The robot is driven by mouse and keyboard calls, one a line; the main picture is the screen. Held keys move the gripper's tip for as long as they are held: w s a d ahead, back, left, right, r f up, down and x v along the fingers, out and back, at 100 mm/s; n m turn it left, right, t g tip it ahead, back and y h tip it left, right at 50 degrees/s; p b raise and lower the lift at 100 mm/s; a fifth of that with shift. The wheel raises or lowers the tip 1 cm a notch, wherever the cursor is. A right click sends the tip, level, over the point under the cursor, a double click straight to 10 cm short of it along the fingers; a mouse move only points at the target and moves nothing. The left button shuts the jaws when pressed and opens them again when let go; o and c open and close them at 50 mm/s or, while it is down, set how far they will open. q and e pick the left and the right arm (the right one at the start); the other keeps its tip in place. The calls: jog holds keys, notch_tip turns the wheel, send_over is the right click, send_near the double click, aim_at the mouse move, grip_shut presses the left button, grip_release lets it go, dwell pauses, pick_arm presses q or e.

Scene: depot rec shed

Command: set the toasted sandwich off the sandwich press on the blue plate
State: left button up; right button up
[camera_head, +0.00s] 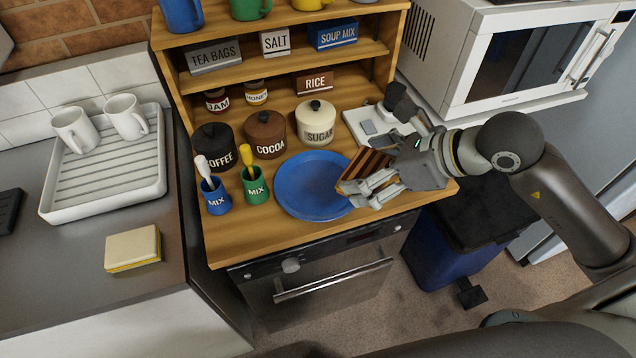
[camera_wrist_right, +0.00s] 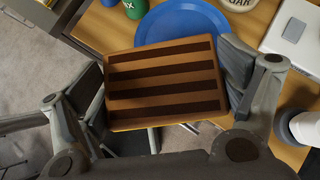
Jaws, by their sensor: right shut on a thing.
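The toasted sandwich (camera_wrist_right: 165,82), brown with dark grill stripes, is held between the fingers of my right gripper (camera_wrist_right: 165,95). In the head view the sandwich (camera_head: 366,166) is tilted and partly hidden by my right gripper (camera_head: 380,180), at the right edge of the blue plate. The blue plate (camera_head: 308,187) lies empty on the wooden counter; it also shows behind the sandwich in the wrist view (camera_wrist_right: 190,18). The sandwich press (camera_head: 368,127), pale with a dark handle, stands behind my right gripper and is partly hidden by it. My left gripper is not in view.
Left of the plate stand a green pot (camera_head: 255,187) and a blue pot (camera_head: 215,197), both with brushes or spoons. Behind it are canisters for coffee (camera_head: 215,148), cocoa (camera_head: 265,135) and sugar (camera_head: 315,124). A dark bin (camera_head: 450,240) stands below at right.

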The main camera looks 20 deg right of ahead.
jog(key=shift+s+d+f+n, duration=0.3)
jog(key=shift+s+f, duration=0.05)
jog(key=shift+s, duration=0.3)
jog(key=shift+w+a, duration=0.1)
jog(key=shift+w, duration=0.3)
jog(key=w+a+f+p, duration=0.4)
jog(key=w, duration=0.4)
send_near(305, 180)
jog(key=shift+w+a+r+p, duration=0.25)
jog(key=shift+w+a, duration=0.15)
jog(key=shift+a, duration=0.1)
jog(key=shift+w+a+r+p, duration=0.1)
jog(key=shift+w+a+r, duration=0.15)
jog(key=shift+w+a, duration=0.25)
jog(key=shift+w+a+f, duration=0.2)
jog(key=shift+w+f, duration=0.1)
jog(key=shift+f, duration=0.2)
notch_tip(305, 180, down, 3)
jog(key=shift+w+a+f+p, duration=0.1)
jog(key=shift+w+f+p, duration=0.15)
jog(key=shift+p, duration=0.55)
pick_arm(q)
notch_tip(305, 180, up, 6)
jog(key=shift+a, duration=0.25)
pick_arm(e)
jog(key=shift+f, duration=0.1)
